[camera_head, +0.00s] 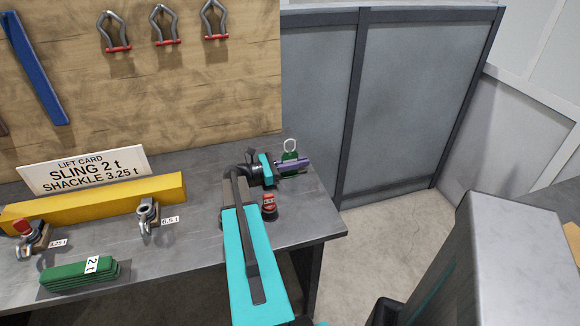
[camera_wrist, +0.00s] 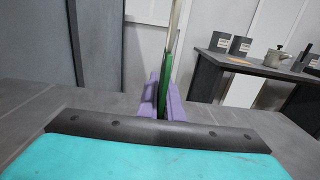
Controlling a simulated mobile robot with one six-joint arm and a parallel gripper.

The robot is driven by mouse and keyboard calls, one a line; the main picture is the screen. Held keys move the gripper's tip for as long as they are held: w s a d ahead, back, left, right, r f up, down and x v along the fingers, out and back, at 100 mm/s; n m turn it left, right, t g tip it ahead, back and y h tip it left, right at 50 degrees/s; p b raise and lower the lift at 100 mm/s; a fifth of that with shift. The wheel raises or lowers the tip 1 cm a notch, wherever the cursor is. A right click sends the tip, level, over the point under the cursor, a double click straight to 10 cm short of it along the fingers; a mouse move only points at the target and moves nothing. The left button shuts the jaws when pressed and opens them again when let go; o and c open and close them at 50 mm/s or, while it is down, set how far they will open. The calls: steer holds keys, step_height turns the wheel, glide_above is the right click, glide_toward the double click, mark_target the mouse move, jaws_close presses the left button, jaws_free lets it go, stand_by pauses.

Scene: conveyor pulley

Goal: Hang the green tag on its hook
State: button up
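The green tag (camera_head: 290,156) is upright between the purple fingers of my gripper (camera_head: 295,165), above the far right corner of the grey workbench. A pale metal loop (camera_head: 290,145) sticks up from the tag. In the wrist view the green tag (camera_wrist: 166,80) is seen edge-on, and the purple fingers (camera_wrist: 162,105) close on both its sides. Its lower part is hidden by the fingers. I cannot make out a hook for the tag in either view.
The workbench (camera_head: 190,255) holds a lift card (camera_head: 85,170), a yellow bar (camera_head: 95,203), a green sling stack (camera_head: 75,276), shackles (camera_head: 148,213) and a small red-topped item (camera_head: 269,205) beside my arm. Shackles (camera_head: 165,25) hang on the wooden board. Grey panels (camera_head: 415,100) stand behind right.

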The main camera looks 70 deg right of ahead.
steer(key=shift+r+p, duration=0.6)
steer(key=shift+r, duration=0.15)
jaws_close()
stand_by(0.9)
steer(key=shift+w+r, duration=0.1)
steer(key=shift+r, duration=0.15)
step_height(320, 180, up, 8)
steer(key=p, duration=0.5)
stand_by(1.7)
steer(key=shift+r, duration=0.1)
stand_by(0.5)
